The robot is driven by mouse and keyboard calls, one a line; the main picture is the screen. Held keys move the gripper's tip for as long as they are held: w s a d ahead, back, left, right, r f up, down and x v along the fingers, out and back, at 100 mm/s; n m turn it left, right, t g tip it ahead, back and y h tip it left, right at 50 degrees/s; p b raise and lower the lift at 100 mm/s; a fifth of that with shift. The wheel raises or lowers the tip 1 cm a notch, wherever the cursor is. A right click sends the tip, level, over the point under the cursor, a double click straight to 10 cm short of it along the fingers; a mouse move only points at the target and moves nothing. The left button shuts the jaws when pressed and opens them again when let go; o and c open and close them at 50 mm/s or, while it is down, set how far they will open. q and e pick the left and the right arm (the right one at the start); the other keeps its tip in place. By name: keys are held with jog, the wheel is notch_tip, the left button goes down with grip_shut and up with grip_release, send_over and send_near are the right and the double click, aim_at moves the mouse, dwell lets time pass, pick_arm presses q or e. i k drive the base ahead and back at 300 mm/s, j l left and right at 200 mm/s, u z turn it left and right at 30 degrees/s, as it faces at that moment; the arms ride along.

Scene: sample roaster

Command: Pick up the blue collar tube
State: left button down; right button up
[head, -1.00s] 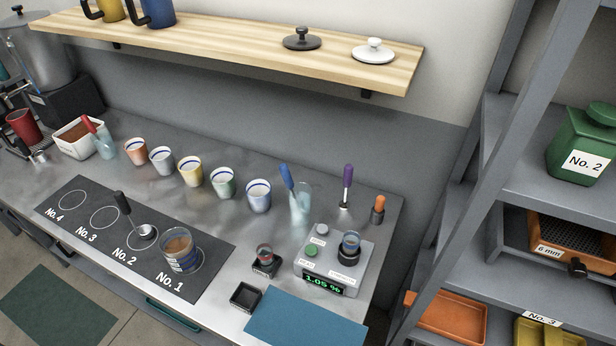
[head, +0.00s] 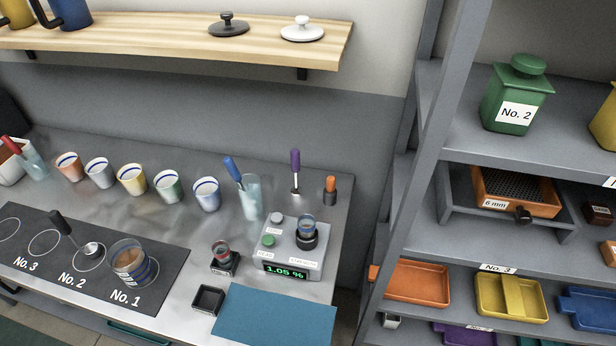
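The meter's display reads 1.05 %. Neither of my grippers is in the head view.
A blue mat (head: 275,315) and an empty black square tray (head: 208,299) lie in front of the meter. A glass with a blue-handled tool (head: 252,198), a purple-handled tool (head: 295,172) and several cups stand behind. A grey shelf rack (head: 415,200) rises at the right.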

aim_at(306, 223)
jog(key=u, duration=1.4)
jog(key=z, duration=1.3)
jog(key=j+z, duration=0.15)
jog(key=j, duration=0.3)
jog(key=j+z, duration=0.15)
jog(key=j, duration=0.25)
jog(key=j+z, duration=0.2)
jog(key=j, duration=0.25)
jog(key=k+j+z, duration=0.15)
jog(key=j, duration=0.25)
jog(key=j+z, duration=0.15)
jog(key=j, duration=0.3)
jog(key=k+j+z, duration=0.15)
jog(key=j, duration=0.25)
jog(key=k+j+z, duration=0.2)
jog(key=j, duration=0.2)
jog(key=i, duration=0.05)
